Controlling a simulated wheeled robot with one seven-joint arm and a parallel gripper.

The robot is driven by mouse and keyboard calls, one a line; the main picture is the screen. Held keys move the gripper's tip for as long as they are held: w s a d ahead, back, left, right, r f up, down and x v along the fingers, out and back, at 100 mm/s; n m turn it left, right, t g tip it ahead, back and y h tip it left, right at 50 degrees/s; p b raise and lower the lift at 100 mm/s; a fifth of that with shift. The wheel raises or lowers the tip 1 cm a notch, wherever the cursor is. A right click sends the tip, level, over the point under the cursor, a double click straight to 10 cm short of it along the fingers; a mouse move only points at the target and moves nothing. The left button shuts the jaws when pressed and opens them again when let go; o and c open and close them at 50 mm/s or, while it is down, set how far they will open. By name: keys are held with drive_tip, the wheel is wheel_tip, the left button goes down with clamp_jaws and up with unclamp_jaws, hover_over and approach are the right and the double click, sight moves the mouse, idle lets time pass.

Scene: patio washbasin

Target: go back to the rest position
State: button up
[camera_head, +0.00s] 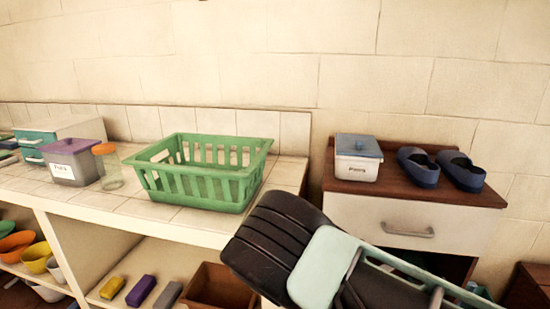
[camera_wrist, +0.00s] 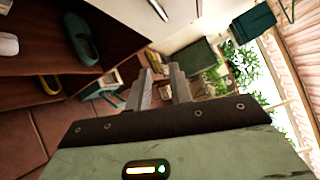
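My gripper (camera_wrist: 161,84) shows in the wrist view with its two grey fingers apart and nothing visible between them. The wrist camera looks sideways past a dark wooden shelf unit towards a tiled floor and greenery. In the head view my black and pale green arm reaches across the lower right, in front of the counter's right end and the wooden cabinet. My gripper itself cannot be made out in the head view.
A green basket (camera_head: 204,186), a purple-lidded container (camera_head: 73,163) and an orange-lidded jar (camera_head: 110,171) stand on the tiled counter (camera_head: 150,212). A blue-lidded box (camera_head: 357,160) and blue shoes (camera_head: 419,168) sit on the cabinet (camera_head: 385,215). Bowls and bricks lie on lower shelves.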

drive_tip(key=s+a+r+m+g+y+p, duration=0.1)
drive_tip(key=s+a+r+m+g+y, duration=0.1)
drive_tip(key=s+a+r+m+y, duration=0.3)
drive_tip(key=s+a+r+m+g+y+p, duration=0.1)
drive_tip(key=s+a+r+m+y, duration=0.4)
drive_tip(key=s+r+m, duration=0.5)
drive_tip(key=s+a+r+m+g+y+p, duration=0.2)
drive_tip(key=s+a+r+m+y, duration=0.3)
drive_tip(key=s+m, duration=0.7)
wheel_tip(320, 180, up, 3)
drive_tip(key=shift+s+a+r+m+g+y, duration=0.15)
drive_tip(key=shift+s+m+g+y, duration=0.25)
drive_tip(key=shift+m+y, duration=0.55)
drive_tip(key=shift+w, duration=0.1)
